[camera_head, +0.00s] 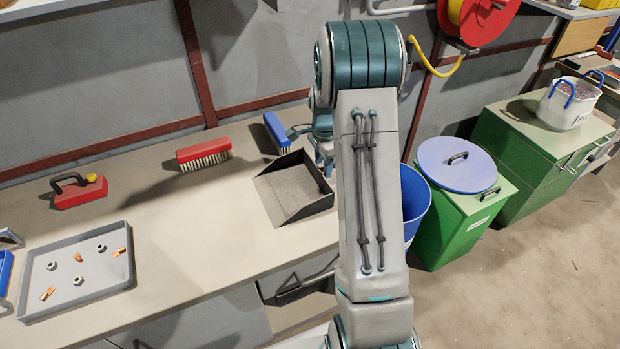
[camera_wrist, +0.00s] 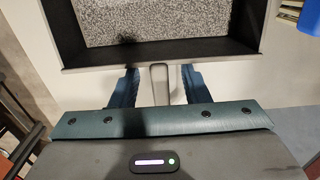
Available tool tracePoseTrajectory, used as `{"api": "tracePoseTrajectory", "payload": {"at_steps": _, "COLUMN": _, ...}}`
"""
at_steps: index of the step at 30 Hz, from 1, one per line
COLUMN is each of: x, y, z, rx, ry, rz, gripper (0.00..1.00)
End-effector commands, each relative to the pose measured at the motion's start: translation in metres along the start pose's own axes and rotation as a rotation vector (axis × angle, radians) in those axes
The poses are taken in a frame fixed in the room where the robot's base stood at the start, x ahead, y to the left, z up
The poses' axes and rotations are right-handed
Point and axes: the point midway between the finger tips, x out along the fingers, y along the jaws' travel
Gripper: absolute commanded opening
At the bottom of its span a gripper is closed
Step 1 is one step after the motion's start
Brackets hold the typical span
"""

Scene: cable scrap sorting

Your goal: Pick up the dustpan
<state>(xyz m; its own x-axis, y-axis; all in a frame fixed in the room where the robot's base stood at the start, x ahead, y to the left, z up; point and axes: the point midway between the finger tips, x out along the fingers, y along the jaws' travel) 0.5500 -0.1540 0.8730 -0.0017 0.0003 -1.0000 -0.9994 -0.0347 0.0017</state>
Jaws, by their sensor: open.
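The dustpan (camera_head: 296,188) is a dark grey open pan lying on the right part of the workbench, partly hidden by my arm in the head view. In the wrist view the dustpan (camera_wrist: 160,58) fills the top, with its dark back wall facing me and a speckled grey floor. Its light grey handle (camera_wrist: 159,84) sticks out toward me. My gripper (camera_wrist: 160,84) is open, with one blue finger on each side of the handle and visible gaps. I cannot tell how the finger height compares with the handle.
A blue brush (camera_head: 276,132) lies right behind the dustpan, and a red brush (camera_head: 203,154) lies to its left. A grey tray (camera_head: 78,306) with scrap pieces is at the left of the workbench (camera_head: 190,245). A blue bin (camera_head: 414,200) and green bin (camera_head: 462,215) stand right of the bench.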

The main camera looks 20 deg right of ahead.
Motion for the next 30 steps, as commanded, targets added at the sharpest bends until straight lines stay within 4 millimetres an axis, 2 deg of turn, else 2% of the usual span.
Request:
{"api": "tracePoseTrajectory", "payload": {"at_steps": 5, "x": 0.019, "y": 0.000, "z": -0.001, "rx": 0.001, "ry": 0.000, "rz": 0.000, "gripper": 0.42}}
{"api": "tracePoseTrajectory", "payload": {"at_steps": 12, "x": 0.021, "y": 0.000, "z": 0.000, "rx": 0.001, "ry": 0.000, "rz": -0.001, "gripper": 0.42}}
{"api": "tracePoseTrajectory", "payload": {"at_steps": 13, "x": 0.021, "y": 0.000, "z": 0.000, "rx": 0.001, "ry": 0.000, "rz": -0.001, "gripper": 0.39}}
{"api": "tracePoseTrajectory", "payload": {"at_steps": 17, "x": 0.021, "y": 0.000, "z": 0.000, "rx": 0.001, "ry": 0.000, "rz": -0.001, "gripper": 0.03}}
{"api": "tracePoseTrajectory", "payload": {"at_steps": 18, "x": 0.021, "y": 0.000, "z": 0.000, "rx": 0.001, "ry": 0.000, "rz": -0.001, "gripper": 0.00}}
{"api": "tracePoseTrajectory", "payload": {"at_steps": 30, "x": 0.016, "y": -0.001, "z": -0.001, "rx": 0.000, "ry": 0.001, "rz": -0.004, "gripper": 0.00}}
